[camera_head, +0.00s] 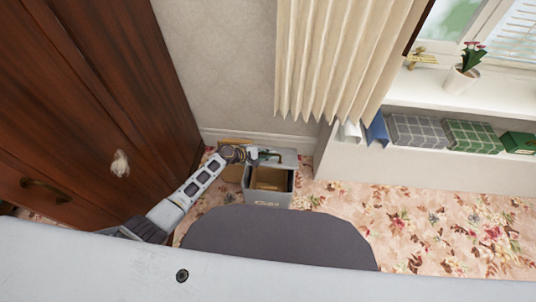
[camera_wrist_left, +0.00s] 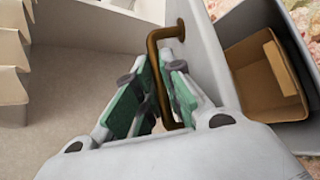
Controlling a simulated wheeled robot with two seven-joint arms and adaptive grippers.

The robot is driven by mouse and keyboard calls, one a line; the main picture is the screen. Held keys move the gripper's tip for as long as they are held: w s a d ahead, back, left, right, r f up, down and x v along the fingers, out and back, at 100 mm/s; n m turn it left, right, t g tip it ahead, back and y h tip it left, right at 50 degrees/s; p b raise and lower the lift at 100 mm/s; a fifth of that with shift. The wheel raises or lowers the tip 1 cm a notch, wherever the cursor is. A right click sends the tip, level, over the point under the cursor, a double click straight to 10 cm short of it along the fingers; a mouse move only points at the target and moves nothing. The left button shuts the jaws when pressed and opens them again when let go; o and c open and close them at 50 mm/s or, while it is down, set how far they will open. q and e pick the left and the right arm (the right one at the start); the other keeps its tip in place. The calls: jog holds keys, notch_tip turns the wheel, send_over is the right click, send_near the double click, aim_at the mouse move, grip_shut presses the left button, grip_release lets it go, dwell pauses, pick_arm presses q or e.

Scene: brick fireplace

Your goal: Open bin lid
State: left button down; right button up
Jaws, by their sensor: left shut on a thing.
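The bin (camera_head: 269,198) is a grey box on the floor by the wall. Its lid (camera_head: 288,157) is raised at the back, so the opening shows. The lid also shows in the left wrist view as a pale panel (camera_wrist_left: 208,62) with a bent brass handle (camera_wrist_left: 165,34). My left gripper (camera_head: 264,154) is at the raised lid, its green-padded fingers (camera_wrist_left: 158,92) closed around the handle. A brown box (camera_wrist_left: 266,76) sits inside the open bin. My right gripper is not in view.
A dark wooden cabinet (camera_head: 90,90) stands to the left. A cream curtain (camera_head: 340,60) hangs behind the bin. A low white shelf (camera_head: 430,168) with storage boxes is on the right. Floral carpet (camera_head: 400,215) is clear to the right of the bin.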

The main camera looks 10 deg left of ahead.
pick_arm(q)
jog(key=c, duration=1.8)
grip_release()
jog(key=shift+a, duration=0.15)
jog(key=shift+v, duration=5.9)
jog(key=shift+c, duration=0.2)
